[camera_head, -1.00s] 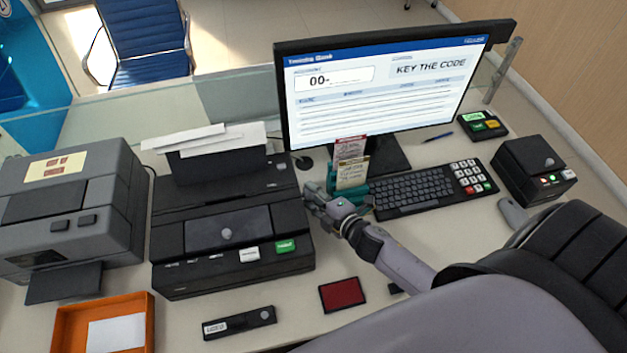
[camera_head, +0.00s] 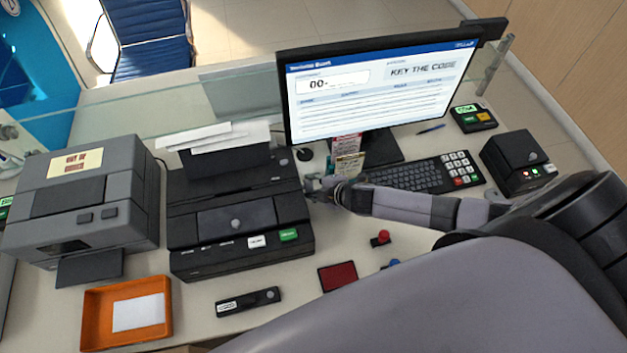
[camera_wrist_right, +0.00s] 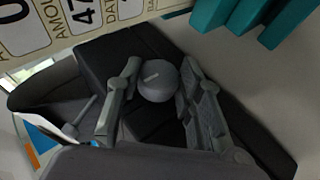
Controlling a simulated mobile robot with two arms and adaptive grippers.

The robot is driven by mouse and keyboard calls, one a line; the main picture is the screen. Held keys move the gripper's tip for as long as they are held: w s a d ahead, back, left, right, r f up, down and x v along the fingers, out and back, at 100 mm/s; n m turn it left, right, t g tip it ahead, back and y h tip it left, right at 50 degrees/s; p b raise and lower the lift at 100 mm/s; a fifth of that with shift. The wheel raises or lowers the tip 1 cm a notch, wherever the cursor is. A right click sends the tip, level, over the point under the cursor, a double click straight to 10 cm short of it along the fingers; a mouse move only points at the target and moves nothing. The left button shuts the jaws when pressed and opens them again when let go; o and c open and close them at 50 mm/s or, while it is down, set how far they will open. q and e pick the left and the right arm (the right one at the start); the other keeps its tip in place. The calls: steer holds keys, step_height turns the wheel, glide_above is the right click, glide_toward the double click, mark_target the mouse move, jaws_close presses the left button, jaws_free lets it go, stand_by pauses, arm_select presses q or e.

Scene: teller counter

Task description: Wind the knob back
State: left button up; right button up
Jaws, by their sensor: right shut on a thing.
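A round grey knob (camera_wrist_right: 158,82) with a pale mark line shows in the right wrist view, by the dark body of a machine. My right gripper (camera_wrist_right: 159,92) has one finger on each side of the knob and is shut on it. In the head view my right gripper (camera_head: 312,186) is at the right side of the middle black machine (camera_head: 185,235). The knob is hidden there by the gripper. My left gripper is not in view.
Close behind the right gripper stand upright printed cards (camera_head: 347,160), a monitor (camera_head: 380,95) and a keyboard (camera_head: 405,178). A red-topped stamp (camera_head: 381,238) and a red pad (camera_head: 338,277) lie in front of my arm. An orange tray (camera_head: 92,320) is at the front left.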

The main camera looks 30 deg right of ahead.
steer(key=shift+w+r, duration=0.1)
steer(key=o, duration=1.2)
steer(key=shift+c, duration=0.2)
steer(key=v, duration=1.2)
steer(key=shift+a, duration=0.1)
